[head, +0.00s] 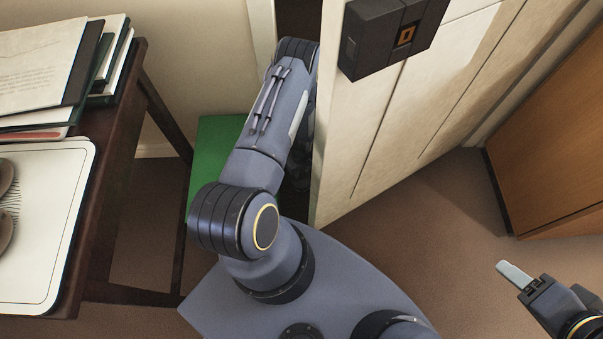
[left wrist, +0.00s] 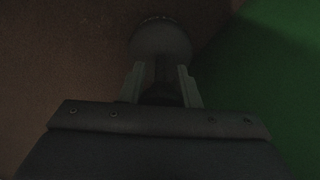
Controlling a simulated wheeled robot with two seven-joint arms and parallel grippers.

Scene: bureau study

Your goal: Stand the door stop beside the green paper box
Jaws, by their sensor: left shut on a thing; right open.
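The green paper box (head: 217,135) stands on the floor at the wall, partly hidden behind my left arm in the head view. It also fills the right side of the dark left wrist view (left wrist: 275,75). There, my left gripper (left wrist: 161,72) is shut on a dark, round-topped thing, which looks like the door stop (left wrist: 160,38). The door stop is to the left of the box; I cannot tell whether it touches the floor. In the head view the left gripper and door stop are hidden. My right gripper (head: 515,277) is open and empty at the lower right.
A pale door (head: 400,110) with a dark lock box (head: 372,45) stands close right of my left arm. A dark wooden table (head: 115,190) with papers, books and a white tray (head: 50,285) is at the left. A wooden cabinet (head: 555,140) is at the right. Brown floor lies between door and cabinet.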

